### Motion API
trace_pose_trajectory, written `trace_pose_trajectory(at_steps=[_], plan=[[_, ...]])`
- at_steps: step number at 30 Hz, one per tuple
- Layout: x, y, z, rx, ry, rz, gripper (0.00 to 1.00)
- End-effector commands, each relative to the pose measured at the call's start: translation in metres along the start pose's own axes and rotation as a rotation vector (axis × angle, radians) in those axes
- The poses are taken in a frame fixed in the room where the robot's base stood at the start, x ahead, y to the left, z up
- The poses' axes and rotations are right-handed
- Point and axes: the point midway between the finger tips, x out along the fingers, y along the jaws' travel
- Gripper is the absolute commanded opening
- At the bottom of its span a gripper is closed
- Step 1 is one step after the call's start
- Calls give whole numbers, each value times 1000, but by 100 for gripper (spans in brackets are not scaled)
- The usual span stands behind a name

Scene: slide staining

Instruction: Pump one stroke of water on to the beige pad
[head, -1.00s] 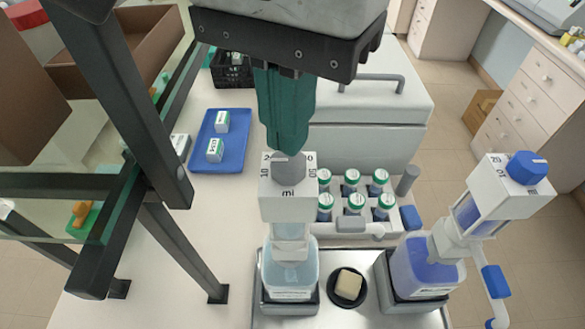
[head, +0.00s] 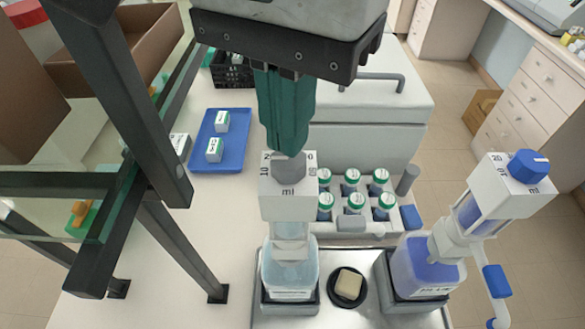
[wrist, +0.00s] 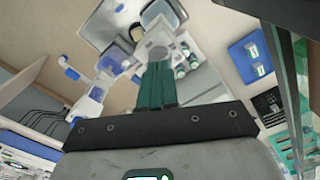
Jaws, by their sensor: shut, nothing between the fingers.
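My gripper (head: 289,150) has its green fingers shut with nothing between them. The fingertips are at the grey knob (head: 289,166) on top of the left dispenser, seemingly touching it. That dispenser has a white head (head: 287,200) and a bottle of pale, clear liquid (head: 290,268). The beige pad (head: 348,283) lies in a round black dish, right of the clear bottle. In the wrist view my gripper (wrist: 157,62) also meets the grey knob, which is partly hidden by the fingers.
A second dispenser with a blue knob (head: 527,166) and violet liquid (head: 425,268) stands to the right. A rack of green-capped bottles (head: 340,226) is behind. A blue tray (head: 232,160) lies back left. A dark frame post (head: 130,100) stands left of my arm.

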Motion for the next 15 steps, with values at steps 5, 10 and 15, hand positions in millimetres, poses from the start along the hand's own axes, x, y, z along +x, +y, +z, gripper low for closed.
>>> trace_pose_trajectory(at_steps=[5, 10, 15], plan=[[7, 0, 0, -1, 0, 1, 0], [13, 0, 0, -1, -1, 1, 0], [18, 0, 0, -1, -1, 1, 0]])
